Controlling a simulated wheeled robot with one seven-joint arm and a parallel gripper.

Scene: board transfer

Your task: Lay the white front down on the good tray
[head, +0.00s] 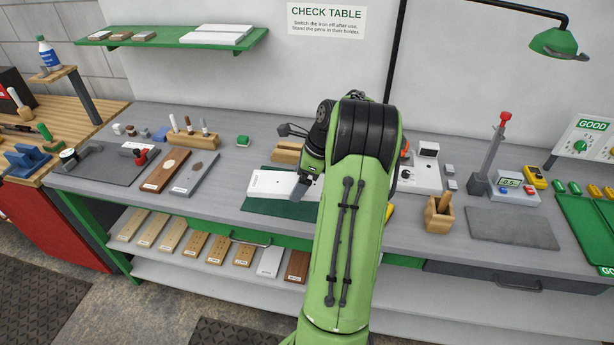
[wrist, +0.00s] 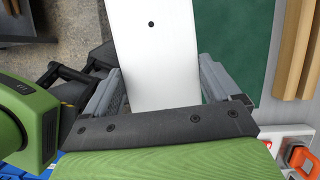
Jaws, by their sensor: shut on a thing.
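The white front (head: 268,183) is a flat white panel with small dark holes, over the dark green mat (head: 283,208) in the middle of the bench. My gripper (head: 297,162) is shut on its right end; my arm hides part of that end. In the wrist view the white front (wrist: 160,40) runs away between the two grey fingers of my gripper (wrist: 163,78). I cannot tell whether it touches the mat or is just above it. The good tray (head: 578,215) is green, at the far right, and partly cut off by the picture edge.
A grey mat (head: 510,228), a pen holder (head: 438,215) and a gauge stand (head: 487,150) lie between my arm and the good tray. Wooden blocks (head: 287,150) stand behind the green mat. Brown (head: 166,172) and grey (head: 194,174) panels lie to the left.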

